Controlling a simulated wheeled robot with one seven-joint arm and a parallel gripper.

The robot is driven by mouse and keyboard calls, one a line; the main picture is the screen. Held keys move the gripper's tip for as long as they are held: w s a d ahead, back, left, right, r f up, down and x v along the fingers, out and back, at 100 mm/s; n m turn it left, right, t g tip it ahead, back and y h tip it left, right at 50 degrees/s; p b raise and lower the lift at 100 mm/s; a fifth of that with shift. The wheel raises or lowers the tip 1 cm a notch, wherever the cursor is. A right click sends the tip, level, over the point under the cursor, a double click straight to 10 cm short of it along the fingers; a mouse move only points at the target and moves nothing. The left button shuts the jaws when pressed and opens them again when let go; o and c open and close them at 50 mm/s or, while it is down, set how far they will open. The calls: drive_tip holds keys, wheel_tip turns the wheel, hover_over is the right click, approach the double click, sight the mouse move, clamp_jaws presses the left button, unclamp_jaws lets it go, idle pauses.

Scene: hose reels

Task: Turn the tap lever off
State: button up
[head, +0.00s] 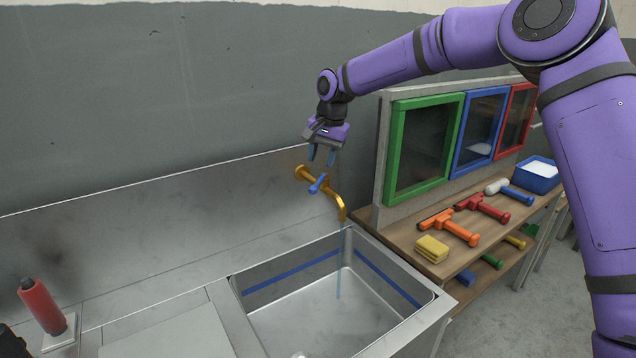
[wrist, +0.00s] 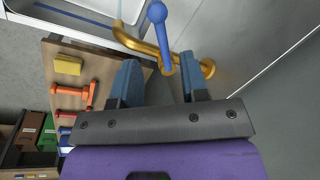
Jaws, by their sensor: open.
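The brass tap (head: 335,198) is fixed to the steel back wall above the sink, and a thin blue stream of water (head: 339,265) falls from its spout. Its blue lever (head: 318,184) sits on the tap body and points towards the front left. My gripper (head: 321,156) is open just above the tap, fingers pointing down, with nothing held. In the wrist view, the blue lever (wrist: 158,25) and brass tap (wrist: 150,48) lie beyond the two blue fingertips of my gripper (wrist: 160,65), with the lever's base lined up between them. I cannot tell whether they touch.
The steel sink (head: 235,318) is below the tap.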

sight(315, 184)
drive_tip(key=f, duration=0.2)
drive_tip(key=a+f, duration=0.1)
drive_tip(key=f, duration=0.5)
drive_tip(key=shift+w+a, duration=0.25)
drive_tip(key=shift+a, duration=0.05)
drive_tip(key=shift+c, duration=0.5)
clamp_jaws()
